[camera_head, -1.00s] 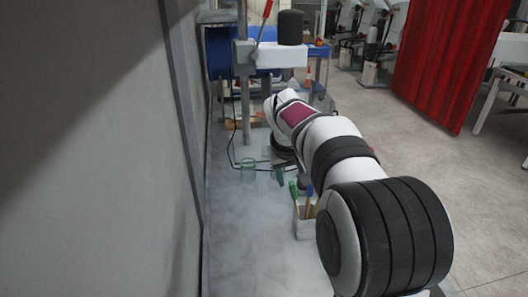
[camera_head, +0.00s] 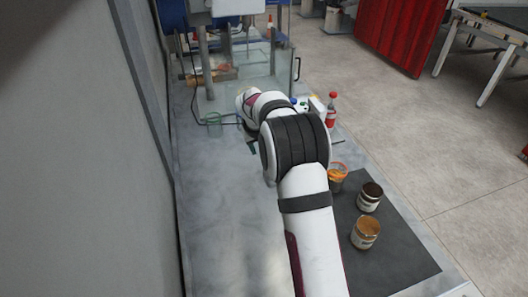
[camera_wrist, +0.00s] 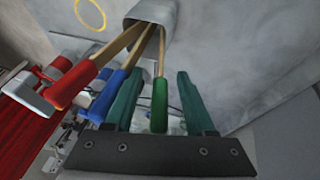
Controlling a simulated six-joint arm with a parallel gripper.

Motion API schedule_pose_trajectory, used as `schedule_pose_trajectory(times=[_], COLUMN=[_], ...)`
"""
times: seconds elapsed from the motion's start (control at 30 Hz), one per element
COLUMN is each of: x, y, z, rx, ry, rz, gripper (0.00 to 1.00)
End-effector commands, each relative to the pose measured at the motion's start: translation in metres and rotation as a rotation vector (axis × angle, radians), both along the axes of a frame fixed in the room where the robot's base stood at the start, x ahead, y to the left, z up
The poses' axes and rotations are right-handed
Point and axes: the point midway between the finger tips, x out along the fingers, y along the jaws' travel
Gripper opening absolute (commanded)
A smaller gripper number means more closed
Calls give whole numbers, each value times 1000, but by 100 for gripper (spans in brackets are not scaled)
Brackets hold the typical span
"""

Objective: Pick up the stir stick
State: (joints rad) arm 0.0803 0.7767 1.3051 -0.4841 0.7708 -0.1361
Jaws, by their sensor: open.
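In the wrist view, several thin wooden sticks with coloured handles stand in a grey holder (camera_wrist: 158,12). One has a red handle (camera_wrist: 76,84), one a blue handle (camera_wrist: 107,94) and one a green handle (camera_wrist: 159,105). I cannot tell which of them is the stir stick. My gripper (camera_wrist: 158,74) is open, with its two teal fingers on either side of the green handle and gaps visible at both sides.
In the head view, a green-tinted glass beaker (camera_head: 214,124) stands left of my arm. A red-capped bottle (camera_head: 332,110), an orange-rimmed cup (camera_head: 337,175) and two cans (camera_head: 369,197) (camera_head: 365,232) stand at right, the cans on a dark mat (camera_head: 400,265). The left bench is clear.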

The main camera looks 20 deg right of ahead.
Motion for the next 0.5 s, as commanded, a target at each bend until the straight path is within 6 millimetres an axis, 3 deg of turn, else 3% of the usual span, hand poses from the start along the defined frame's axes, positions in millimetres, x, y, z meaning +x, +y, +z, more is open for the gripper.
schedule_pose_trajectory(times=[0.03,0.33,0.5], x=[0,0,0], y=[0,0,0], z=[0,0,1], rx=[0,0,0], ry=[0,0,0], rz=[0,0,0], gripper=[55,1,0])
